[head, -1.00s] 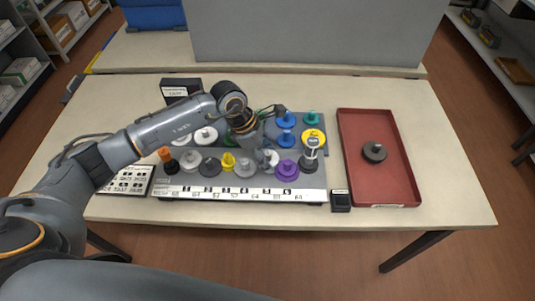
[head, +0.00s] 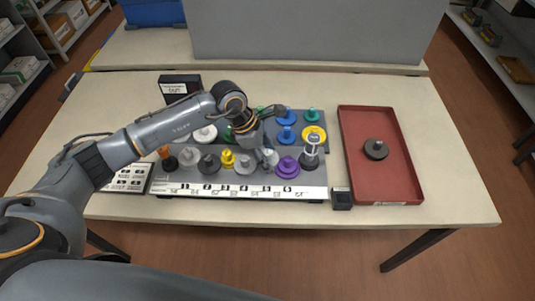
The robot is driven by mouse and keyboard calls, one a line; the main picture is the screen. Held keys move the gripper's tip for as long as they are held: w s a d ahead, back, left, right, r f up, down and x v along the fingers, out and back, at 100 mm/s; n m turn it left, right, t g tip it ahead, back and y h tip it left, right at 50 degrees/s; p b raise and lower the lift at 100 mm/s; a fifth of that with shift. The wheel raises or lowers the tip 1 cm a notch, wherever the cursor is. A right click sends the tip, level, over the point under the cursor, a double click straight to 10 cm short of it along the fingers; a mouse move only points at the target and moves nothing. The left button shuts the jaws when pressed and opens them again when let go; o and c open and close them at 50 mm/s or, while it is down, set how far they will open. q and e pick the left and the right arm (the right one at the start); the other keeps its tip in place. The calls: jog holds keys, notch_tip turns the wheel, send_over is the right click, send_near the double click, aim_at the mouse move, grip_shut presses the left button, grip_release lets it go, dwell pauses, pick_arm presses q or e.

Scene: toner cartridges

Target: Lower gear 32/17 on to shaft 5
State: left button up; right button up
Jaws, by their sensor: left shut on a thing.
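My left arm reaches over the grey board (head: 235,185) from the left. My left gripper (head: 265,156) points down over the board's front row, shut on a small pale grey gear (head: 272,157). The gear is partly hidden by the fingers. It is low over the front row, between a grey gear (head: 244,162) and a purple gear (head: 287,165). The shaft beneath it is hidden, so I cannot tell whether the gear is around it or above it. The markings on the front strip are too small to read surely. My right gripper is out of view.
Blue gears (head: 286,134), a yellow gear (head: 314,134) and a dark-based upright piece (head: 310,155) stand close on the right. A red tray (head: 381,190) holds a dark gear (head: 376,150). A small black box (head: 341,198) sits by the board. The table's right edge is clear.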

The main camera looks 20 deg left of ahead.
pick_arm(q)
jog(key=o, duration=1.2)
jog(key=shift+a+r, duration=0.1)
jog(key=v, duration=1.1)
jog(key=shift+r, duration=0.4)
jog(key=shift+s+a, duration=0.1)
